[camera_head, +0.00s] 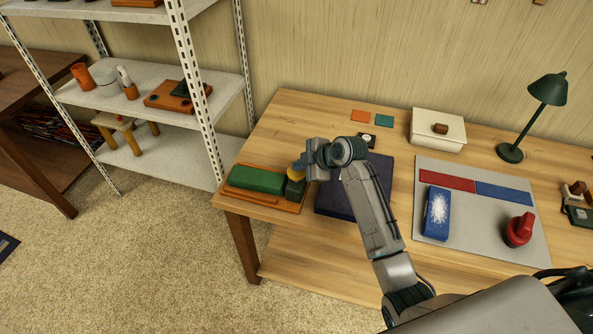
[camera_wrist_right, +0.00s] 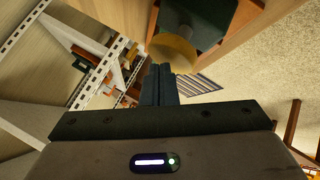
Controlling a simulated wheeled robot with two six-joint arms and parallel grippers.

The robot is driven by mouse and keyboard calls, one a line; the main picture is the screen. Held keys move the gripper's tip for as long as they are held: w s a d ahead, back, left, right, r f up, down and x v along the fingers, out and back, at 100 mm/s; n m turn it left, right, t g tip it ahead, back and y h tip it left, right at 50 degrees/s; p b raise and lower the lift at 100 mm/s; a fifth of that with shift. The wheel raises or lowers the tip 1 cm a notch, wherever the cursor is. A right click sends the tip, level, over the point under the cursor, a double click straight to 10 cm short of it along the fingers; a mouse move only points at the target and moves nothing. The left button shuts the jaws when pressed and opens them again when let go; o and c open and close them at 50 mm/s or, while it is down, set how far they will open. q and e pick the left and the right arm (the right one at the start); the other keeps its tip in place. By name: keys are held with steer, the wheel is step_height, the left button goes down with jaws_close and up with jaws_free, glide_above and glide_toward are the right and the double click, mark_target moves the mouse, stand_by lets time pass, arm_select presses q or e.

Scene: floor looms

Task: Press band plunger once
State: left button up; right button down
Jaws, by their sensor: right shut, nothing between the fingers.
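A yellow round knob (camera_head: 298,167), which looks like the band plunger, sits by a dark green block (camera_head: 294,188) at the right end of an orange board (camera_head: 262,200). A long green block (camera_head: 256,179) lies on the same board. My right gripper (camera_head: 306,162) is shut and empty, right at the knob and partly covering it. In the right wrist view, the shut fingers (camera_wrist_right: 160,84) point at the yellow knob (camera_wrist_right: 174,50), their tips beside its edge; I cannot tell whether they touch. My left gripper is not in view.
A dark blue pad (camera_head: 335,201) lies under my right arm. A grey mat (camera_head: 470,245) holds a blue block (camera_head: 437,213) and a red knobbed object (camera_head: 518,230). A white box (camera_head: 438,129) and green lamp (camera_head: 546,92) stand behind. A metal shelf (camera_head: 150,90) stands left.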

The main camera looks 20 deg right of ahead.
mark_target(300, 172)
steer(key=shift+f+b, duration=0.6)
steer(key=shift+f, duration=0.4)
stand_by(0.6)
stand_by(0.3)
steer(key=shift+r+p, duration=1.4)
steer(key=shift+r, duration=0.2)
step_height(300, 172, up, 5)
steer(key=p, duration=0.4)
steer(key=shift+r, duration=0.1)
